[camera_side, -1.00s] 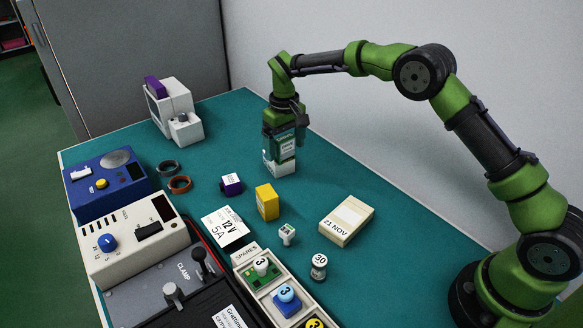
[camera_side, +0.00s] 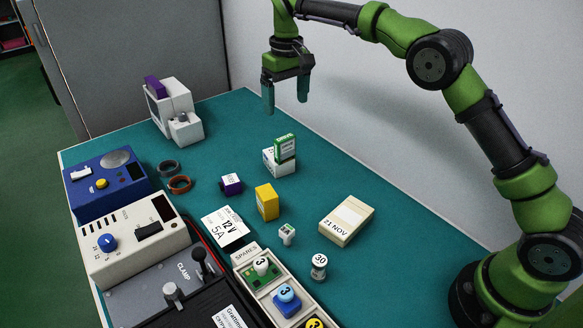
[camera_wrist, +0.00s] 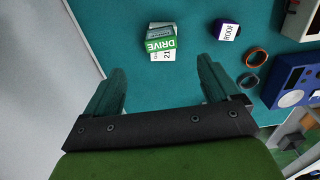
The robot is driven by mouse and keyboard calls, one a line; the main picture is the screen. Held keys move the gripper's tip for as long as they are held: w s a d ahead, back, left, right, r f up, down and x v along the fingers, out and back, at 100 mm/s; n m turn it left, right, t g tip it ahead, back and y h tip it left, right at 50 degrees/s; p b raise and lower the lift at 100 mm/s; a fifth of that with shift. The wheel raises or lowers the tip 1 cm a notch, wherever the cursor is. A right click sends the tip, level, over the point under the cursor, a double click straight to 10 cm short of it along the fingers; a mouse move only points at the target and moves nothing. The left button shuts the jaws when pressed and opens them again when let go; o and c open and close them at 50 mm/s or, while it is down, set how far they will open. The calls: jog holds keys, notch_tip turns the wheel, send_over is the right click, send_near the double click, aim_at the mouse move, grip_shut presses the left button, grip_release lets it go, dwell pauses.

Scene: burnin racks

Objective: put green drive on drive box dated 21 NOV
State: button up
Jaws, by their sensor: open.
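The green drive (camera_side: 285,147) stands upright on a small white box (camera_side: 270,163) toward the back of the table. In the wrist view the green drive (camera_wrist: 160,40) reads "DRIVE", and a white label (camera_wrist: 164,56) beside it shows "21", the rest unclear. A flat cream box (camera_side: 347,220) with "21 NOV" on its front lies nearer, at the right, with nothing on it. My gripper (camera_side: 286,104) is open and empty, above the green drive and apart from it. Its two fingers also show in the wrist view (camera_wrist: 162,75).
A yellow block (camera_side: 267,202), a purple cube (camera_side: 231,184) and dark and orange rings (camera_side: 179,184) lie left of the boxes. A spares tray (camera_side: 245,257), a weight marked 30 (camera_side: 319,266) and instruments fill the front and left. The right back edge is clear.

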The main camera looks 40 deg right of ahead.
jog(key=s+d+r+m+t+y, duration=0.1)
jog(key=s+r+t, duration=0.1)
jog(key=s+r, duration=0.45)
jog(key=s+d+r+m+t, duration=0.15)
jog(key=s+r, duration=0.25)
jog(key=s, duration=0.6)
jog(key=s+f+m+t+y, duration=0.1)
jog(key=s+f+t, duration=0.2)
jog(key=s, duration=1.2)
notch_tip(320, 180, down, 3)
jog(key=shift+s+d+f, duration=0.1)
jog(key=shift+s+d, duration=0.1)
jog(key=shift+d, duration=0.1)
